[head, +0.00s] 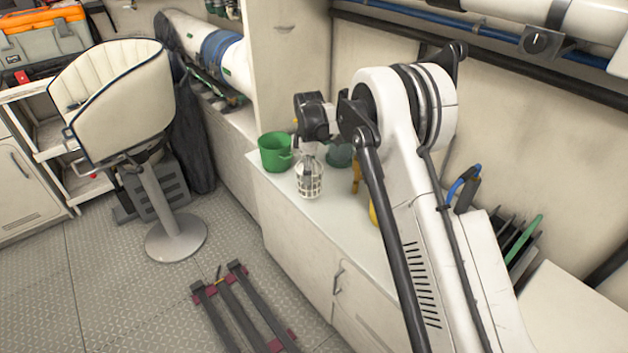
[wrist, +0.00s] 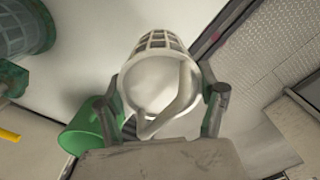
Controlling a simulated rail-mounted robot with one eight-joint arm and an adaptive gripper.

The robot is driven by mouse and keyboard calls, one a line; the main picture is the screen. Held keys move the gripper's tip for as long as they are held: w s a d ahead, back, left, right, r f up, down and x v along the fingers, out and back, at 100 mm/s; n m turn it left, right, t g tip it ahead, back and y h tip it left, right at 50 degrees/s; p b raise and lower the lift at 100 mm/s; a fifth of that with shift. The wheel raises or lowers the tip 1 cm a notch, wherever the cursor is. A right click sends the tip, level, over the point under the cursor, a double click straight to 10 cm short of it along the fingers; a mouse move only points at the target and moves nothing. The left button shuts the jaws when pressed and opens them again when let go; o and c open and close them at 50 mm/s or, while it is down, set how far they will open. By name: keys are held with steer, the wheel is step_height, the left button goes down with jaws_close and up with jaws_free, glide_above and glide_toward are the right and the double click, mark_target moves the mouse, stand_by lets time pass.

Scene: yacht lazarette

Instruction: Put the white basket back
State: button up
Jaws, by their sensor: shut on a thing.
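The white basket (head: 309,181) has an open lattice lower wall and appears upright at the counter's far end. I cannot tell whether its base touches the counter. My gripper (head: 312,150) is above it, shut on its upper part. In the wrist view the white basket (wrist: 155,48) sits between the two fingers of my gripper (wrist: 163,98), one finger on each side. Its handle loop shows at the near side. The exact finger contact is partly hidden.
A green bucket (head: 275,153) stands close left of the basket; it also shows in the wrist view (wrist: 80,132). A dark green container (head: 340,156) stands to the right, beside an orange-brown object (head: 357,180). The pale counter (head: 290,205) has bare room near its front edge.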

steer(key=shift+w+d+f, duration=0.6)
steer(key=shift+d+f, duration=0.05)
steer(key=shift+d, duration=0.05)
steer(key=shift+f, duration=1.9)
steer(key=shift+f, duration=0.1)
steer(key=o, duration=1.2)
